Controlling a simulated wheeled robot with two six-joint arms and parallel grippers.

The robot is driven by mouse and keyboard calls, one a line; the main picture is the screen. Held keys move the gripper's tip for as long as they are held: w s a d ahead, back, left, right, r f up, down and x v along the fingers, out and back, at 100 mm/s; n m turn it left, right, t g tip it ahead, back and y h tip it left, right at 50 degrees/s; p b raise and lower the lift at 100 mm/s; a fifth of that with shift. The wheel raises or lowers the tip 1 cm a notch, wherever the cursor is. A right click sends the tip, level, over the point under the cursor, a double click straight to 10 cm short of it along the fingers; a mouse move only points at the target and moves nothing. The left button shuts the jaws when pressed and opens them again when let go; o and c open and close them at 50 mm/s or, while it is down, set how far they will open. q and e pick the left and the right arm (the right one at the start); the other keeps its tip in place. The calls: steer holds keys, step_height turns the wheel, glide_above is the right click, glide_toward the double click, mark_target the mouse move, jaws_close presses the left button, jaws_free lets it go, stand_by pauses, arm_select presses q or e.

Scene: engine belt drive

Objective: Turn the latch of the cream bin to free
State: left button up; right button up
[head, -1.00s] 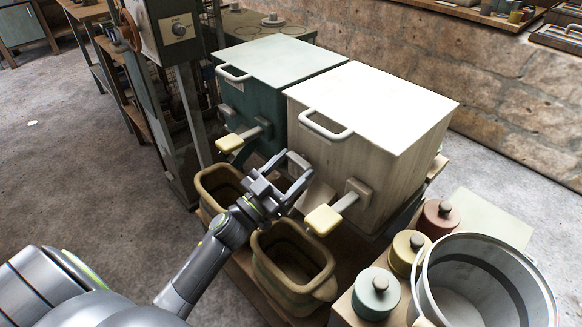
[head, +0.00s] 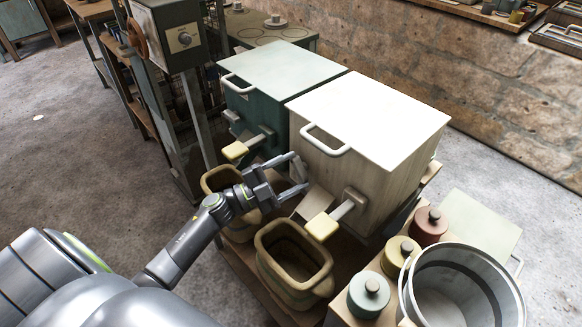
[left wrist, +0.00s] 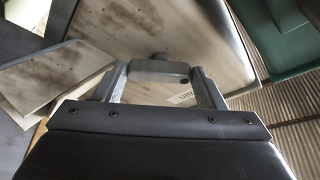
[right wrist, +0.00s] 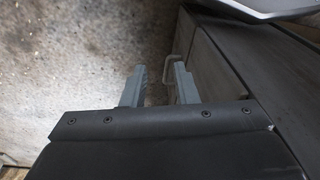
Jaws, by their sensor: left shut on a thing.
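My left gripper (head: 301,174) is at the left part of the bin's front. In the left wrist view its two fingers (left wrist: 160,84) are on either side of a grey rounded piece, which looks like the latch (left wrist: 158,72), and they are shut on it. In the head view the fingers largely hide this piece. My right gripper (right wrist: 159,86) is open and empty, and is out of the head view.
A teal bin (head: 285,75) with its own yellow-tipped lever stands close on the left. Brown tubs (head: 292,235) stand below the bins' fronts. Lidded canisters (head: 368,295) and a grey bucket (head: 462,255) stand at the lower right.

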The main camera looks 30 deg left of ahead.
arm_select(q)
steer(key=shift+r+m+g, duration=0.25)
steer(key=shift+m+g, duration=0.05)
steer(key=shift+m, duration=0.2)
steer(key=m+g+p, duration=0.2)
steer(key=m+p, duration=0.2)
steer(key=m, duration=0.1)
steer(key=shift+a+r+m, duration=0.1)
steer(key=shift+m, duration=0.3)
steer(key=shift+m+g+y+p, duration=0.3)
steer(key=shift+m+p, duration=0.3)
steer(key=shift+p, duration=0.05)
arm_select(e)
steer(key=s+d+f, duration=0.1)
steer(key=s+f, duration=0.1)
steer(key=f, duration=0.4)
steer(key=s+d+f+h, duration=0.1)
steer(key=s+d+f, duration=0.1)
steer(key=f, duration=0.4)
steer(key=shift+s+d+f+n, duration=0.2)
steer(key=shift+s+f+n, duration=0.15)
steer(key=shift+s, duration=0.25)
steer(key=shift+f, duration=0.1)
arm_select(q)
steer(key=o, duration=1)
